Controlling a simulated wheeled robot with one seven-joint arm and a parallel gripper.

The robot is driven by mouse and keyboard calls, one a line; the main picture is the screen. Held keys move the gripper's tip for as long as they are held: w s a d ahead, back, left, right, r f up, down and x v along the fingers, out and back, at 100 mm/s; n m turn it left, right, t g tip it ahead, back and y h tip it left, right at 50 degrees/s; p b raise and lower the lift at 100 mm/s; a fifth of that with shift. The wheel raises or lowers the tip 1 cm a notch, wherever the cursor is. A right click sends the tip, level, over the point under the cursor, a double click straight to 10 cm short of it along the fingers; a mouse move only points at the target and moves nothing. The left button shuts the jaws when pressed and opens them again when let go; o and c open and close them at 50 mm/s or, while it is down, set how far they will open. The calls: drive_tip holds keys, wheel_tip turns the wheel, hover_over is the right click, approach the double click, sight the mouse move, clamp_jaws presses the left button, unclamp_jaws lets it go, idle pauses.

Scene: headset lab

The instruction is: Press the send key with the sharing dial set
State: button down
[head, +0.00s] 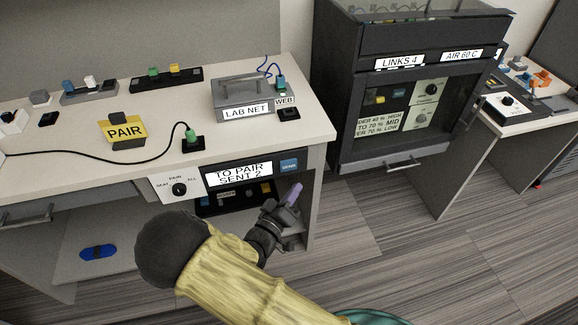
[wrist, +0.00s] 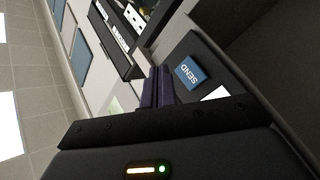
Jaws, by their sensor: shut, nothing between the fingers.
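The blue send key (head: 289,166) is on the dark front panel under the desk top, at its right end. It also shows in the wrist view (wrist: 190,73), lettered SEND. The sharing dial (head: 180,189) is a black knob on a white plate marked SEAT, PAIR and ALL; its pointer is too small to read. The display (head: 238,174) between them reads TO PAIR, SENT 2. My gripper (head: 294,191) is shut and empty, with purple fingers just below the send key in the head view. In the wrist view its fingers (wrist: 158,88) are beside the key, seemingly not touching it.
Above is the desk top (head: 60,140) with a yellow PAIR sign (head: 125,130), a LAB NET box (head: 245,104) and a cabled green plug (head: 191,138). An open shelf with small items lies under the panel. A dark cabinet (head: 400,110) stands right, beyond bare floor.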

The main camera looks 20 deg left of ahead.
idle(0.5)
drive_tip(key=w+d+m+g+y, duration=0.3)
drive_tip(key=w+d+m+g, duration=0.25)
drive_tip(key=d+g, duration=0.45)
drive_tip(key=s+d+r+g, duration=0.2)
drive_tip(key=s+d+r, duration=0.2)
drive_tip(key=s+d, duration=0.4)
drive_tip(key=s+d+r+m+g+y, duration=0.1)
drive_tip(key=s+d+r+g, duration=0.2)
drive_tip(key=s+d+r, duration=0.2)
drive_tip(key=s+d, duration=0.3)
drive_tip(key=d, duration=0.3)
drive_tip(key=shift+r+g+y, duration=0.25)
drive_tip(key=shift+g+y, duration=0.05)
drive_tip(key=shift+w+m, duration=0.15)
drive_tip(key=shift+m, duration=0.1)
